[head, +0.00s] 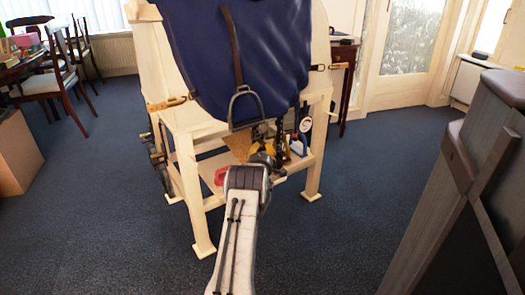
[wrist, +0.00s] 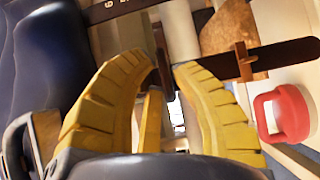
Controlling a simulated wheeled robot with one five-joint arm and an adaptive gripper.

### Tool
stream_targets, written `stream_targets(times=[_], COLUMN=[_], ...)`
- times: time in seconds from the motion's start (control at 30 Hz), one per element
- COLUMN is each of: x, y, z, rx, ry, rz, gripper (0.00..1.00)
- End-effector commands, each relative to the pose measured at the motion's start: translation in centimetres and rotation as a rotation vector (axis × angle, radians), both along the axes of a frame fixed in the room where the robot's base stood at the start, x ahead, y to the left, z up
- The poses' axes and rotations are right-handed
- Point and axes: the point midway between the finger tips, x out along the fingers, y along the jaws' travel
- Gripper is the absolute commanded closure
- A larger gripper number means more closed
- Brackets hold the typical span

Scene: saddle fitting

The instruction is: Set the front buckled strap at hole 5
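My gripper (wrist: 163,65) has yellow ribbed fingers curving inward, with a narrow gap between their tips. It shows small beneath the saddle in the head view (head: 262,150). A dark brown strap (wrist: 285,52) runs from behind the right fingertip to the right edge, with a brown loop or keeper (wrist: 245,62) around it. A narrow dark piece stands between the fingertips; whether they touch it is unclear. Another dark strap (wrist: 112,10) with a printed number crosses the top. I cannot tell which strap is the front one. No buckle or hole 5 can be made out there.
The blue saddle (head: 255,55) lies over a pale wooden stand (head: 187,190), with a metal stirrup (head: 246,108) hanging above my gripper. A red item (wrist: 287,113) is right of the fingers. A grey wooden piece (head: 470,190) stands at right. The carpet (head: 110,220) is clear at left.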

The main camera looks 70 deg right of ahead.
Motion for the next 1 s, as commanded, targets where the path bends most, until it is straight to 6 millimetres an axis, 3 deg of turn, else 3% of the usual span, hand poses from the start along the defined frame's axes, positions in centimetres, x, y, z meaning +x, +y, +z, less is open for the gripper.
stream_targets(times=[0.17,0.57,1.0], x=[0.0,-0.1,-1.1], y=[-0.1,0.3,4.4], z=[0.5,0.1,0.1], rx=[-0.01,-0.003,-0.001], ry=[-0.002,-0.001,0.0], rz=[0.0,0.0,0.0], gripper=[0.59,0.59,0.59])
